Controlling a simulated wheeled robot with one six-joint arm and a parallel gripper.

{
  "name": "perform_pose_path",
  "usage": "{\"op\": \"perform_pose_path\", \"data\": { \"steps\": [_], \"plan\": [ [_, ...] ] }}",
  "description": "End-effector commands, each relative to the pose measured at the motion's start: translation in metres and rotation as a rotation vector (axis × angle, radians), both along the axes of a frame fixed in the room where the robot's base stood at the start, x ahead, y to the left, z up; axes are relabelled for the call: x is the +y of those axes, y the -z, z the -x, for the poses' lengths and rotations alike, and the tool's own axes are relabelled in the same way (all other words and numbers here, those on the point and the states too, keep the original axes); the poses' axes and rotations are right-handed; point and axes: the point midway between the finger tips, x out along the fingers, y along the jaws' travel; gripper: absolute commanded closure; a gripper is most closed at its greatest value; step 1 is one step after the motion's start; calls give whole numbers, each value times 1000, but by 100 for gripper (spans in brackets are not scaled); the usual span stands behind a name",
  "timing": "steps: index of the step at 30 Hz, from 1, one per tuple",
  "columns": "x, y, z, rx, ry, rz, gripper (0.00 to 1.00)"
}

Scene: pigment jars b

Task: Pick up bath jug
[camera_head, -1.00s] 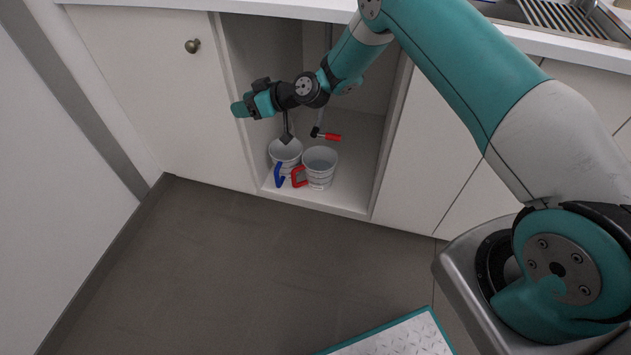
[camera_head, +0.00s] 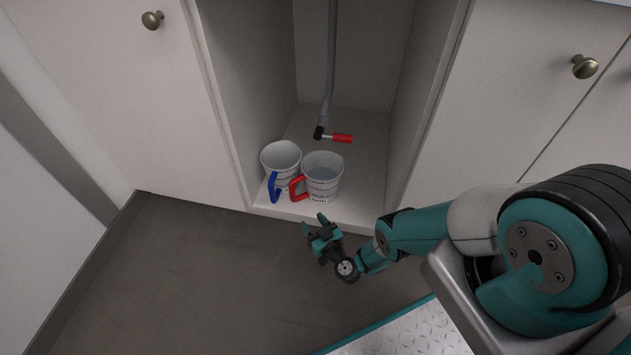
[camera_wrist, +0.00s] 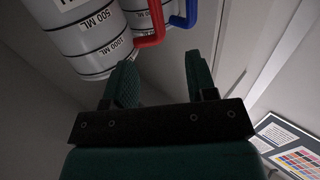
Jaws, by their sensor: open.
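Two white jugs with printed markings stand side by side on the floor of the open cabinet; I cannot tell which one is the bath jug. The red-handled jug (camera_head: 325,178) is on the right, nearer the front edge. The blue-handled jug (camera_head: 281,158) is on the left, slightly behind. In the wrist view the red-handled jug (camera_wrist: 80,38) shows 500 ML and 1000 ML marks, with the blue handle (camera_wrist: 186,14) beyond it. My gripper (camera_head: 312,223) is open and empty, in front of the cabinet and apart from both jugs. Its fingers also show in the wrist view (camera_wrist: 160,72).
A grey pipe (camera_head: 330,70) hangs inside the cabinet, with a red-handled valve (camera_head: 342,138) behind the jugs. Cabinet side walls and the front edge (camera_head: 300,217) bound the opening. A colour chart (camera_wrist: 295,150) shows at the right of the wrist view. The grey floor (camera_head: 200,280) is clear.

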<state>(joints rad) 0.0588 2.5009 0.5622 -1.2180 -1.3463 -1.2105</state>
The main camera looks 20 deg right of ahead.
Motion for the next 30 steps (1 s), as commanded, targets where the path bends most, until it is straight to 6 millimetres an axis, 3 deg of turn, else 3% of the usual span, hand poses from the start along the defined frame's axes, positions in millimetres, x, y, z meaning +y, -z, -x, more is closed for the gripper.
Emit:
{"op": "perform_pose_path", "data": {
  "steps": [6,15,30],
  "plan": [
    [-2,5,-44,-4,11,0,48],
    [6,6,-93,-3,10,-1,48],
    [13,4,-123,-3,7,0,48]
  ]
}}
